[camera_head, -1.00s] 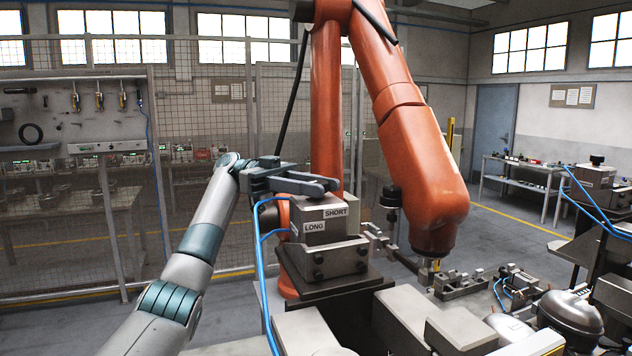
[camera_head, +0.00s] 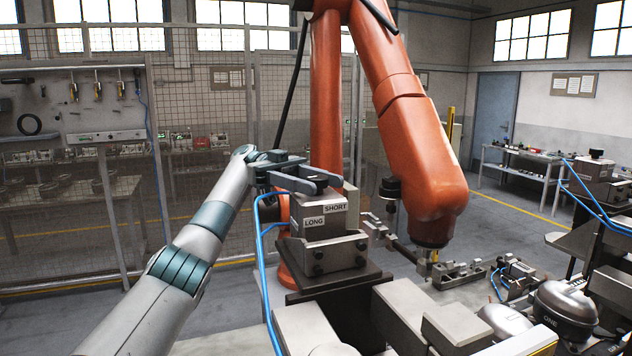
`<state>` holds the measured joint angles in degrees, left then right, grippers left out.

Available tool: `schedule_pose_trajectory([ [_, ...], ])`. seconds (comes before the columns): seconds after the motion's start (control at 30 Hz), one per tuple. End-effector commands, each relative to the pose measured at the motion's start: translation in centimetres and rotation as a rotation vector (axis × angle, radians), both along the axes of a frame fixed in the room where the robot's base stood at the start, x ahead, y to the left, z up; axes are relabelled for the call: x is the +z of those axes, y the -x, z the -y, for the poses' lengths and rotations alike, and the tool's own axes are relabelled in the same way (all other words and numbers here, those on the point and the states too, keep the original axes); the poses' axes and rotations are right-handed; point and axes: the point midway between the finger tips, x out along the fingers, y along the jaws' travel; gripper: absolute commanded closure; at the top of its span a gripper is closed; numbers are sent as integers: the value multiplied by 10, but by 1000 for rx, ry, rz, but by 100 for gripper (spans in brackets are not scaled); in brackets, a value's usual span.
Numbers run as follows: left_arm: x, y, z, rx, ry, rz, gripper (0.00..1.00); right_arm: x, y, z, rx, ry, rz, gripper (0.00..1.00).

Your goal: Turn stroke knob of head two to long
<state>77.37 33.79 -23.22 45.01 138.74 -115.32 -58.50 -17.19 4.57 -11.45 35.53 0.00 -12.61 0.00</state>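A grey block (camera_head: 318,228) with a SHORT label and a LONG label stands on a dark plinth in the middle. SHORT (camera_head: 335,208) is at the upper right of its front and LONG (camera_head: 313,222) at the lower left. My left gripper (camera_head: 326,184) lies almost level at the top of this block, fingers pointing right. I see no knob there; the fingers cover that spot. Whether they are closed on something is unclear. A similar head (camera_head: 592,172) with a black knob (camera_head: 596,153) stands at the far right. I cannot read which head is number two. My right gripper is out of view.
A large orange robot arm (camera_head: 418,150) hangs just right of the block. Blue hoses (camera_head: 264,270) run up the block's left side. Metal fixtures (camera_head: 455,274) and a dark compressor (camera_head: 568,305) are at the lower right. A mesh fence (camera_head: 215,110) stands behind.

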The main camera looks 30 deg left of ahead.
Motion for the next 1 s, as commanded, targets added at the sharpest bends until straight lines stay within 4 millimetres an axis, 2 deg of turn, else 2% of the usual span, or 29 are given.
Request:
schedule_pose_trajectory([
  [0.53, 7, 0, 0, 2, 3, 2, 49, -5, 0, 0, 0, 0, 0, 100],
  [0.9, 40, 0, 0, 2, 1, 2, 49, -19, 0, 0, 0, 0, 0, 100],
  [1.0, 44, 1, 15, -3, 2, 3, 49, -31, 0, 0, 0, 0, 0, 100],
])
